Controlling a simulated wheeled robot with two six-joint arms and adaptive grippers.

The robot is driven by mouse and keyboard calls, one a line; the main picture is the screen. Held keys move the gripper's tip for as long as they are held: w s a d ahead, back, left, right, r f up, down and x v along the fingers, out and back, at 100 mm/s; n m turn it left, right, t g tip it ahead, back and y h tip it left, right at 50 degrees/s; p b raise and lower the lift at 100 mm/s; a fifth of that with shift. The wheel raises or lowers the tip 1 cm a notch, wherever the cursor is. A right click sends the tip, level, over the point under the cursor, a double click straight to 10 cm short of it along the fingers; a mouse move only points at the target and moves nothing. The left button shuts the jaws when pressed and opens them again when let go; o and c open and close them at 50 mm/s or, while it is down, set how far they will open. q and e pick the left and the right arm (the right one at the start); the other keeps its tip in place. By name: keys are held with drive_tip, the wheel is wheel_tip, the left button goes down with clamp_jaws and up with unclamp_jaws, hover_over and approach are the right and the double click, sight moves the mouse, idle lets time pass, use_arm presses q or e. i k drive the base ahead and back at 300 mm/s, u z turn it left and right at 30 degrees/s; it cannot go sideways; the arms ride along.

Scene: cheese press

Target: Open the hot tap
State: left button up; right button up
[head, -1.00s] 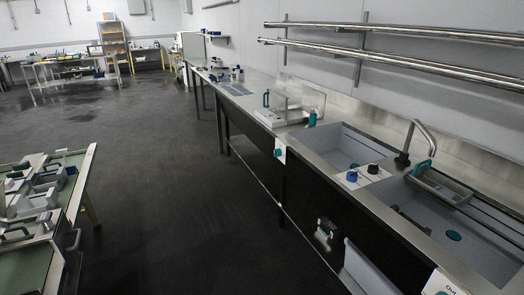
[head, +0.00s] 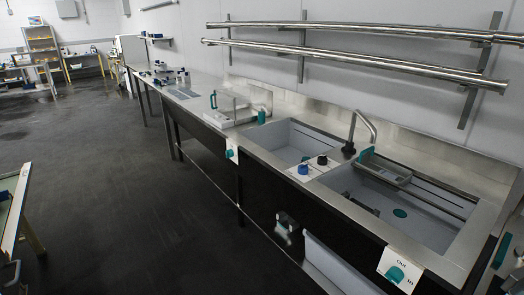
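Two small tap knobs stand on a white plate between the two sink basins: a blue knob (head: 303,168) and a black knob (head: 322,160). The labels on the plate are too small to read, so I cannot tell which is the hot one. A curved metal spout (head: 363,125) on a dark base rises behind the plate. I see no water running from it. Neither of my grippers is in view.
A white panel with a teal knob (head: 395,274) marks the counter front. Two metal rails (head: 350,60) run along the wall. Dark floor (head: 110,190) lies open at left.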

sight(322, 159)
drive_tip(key=u, duration=0.65)
drive_tip(key=i, duration=2.65)
drive_tip(key=z, duration=2.7)
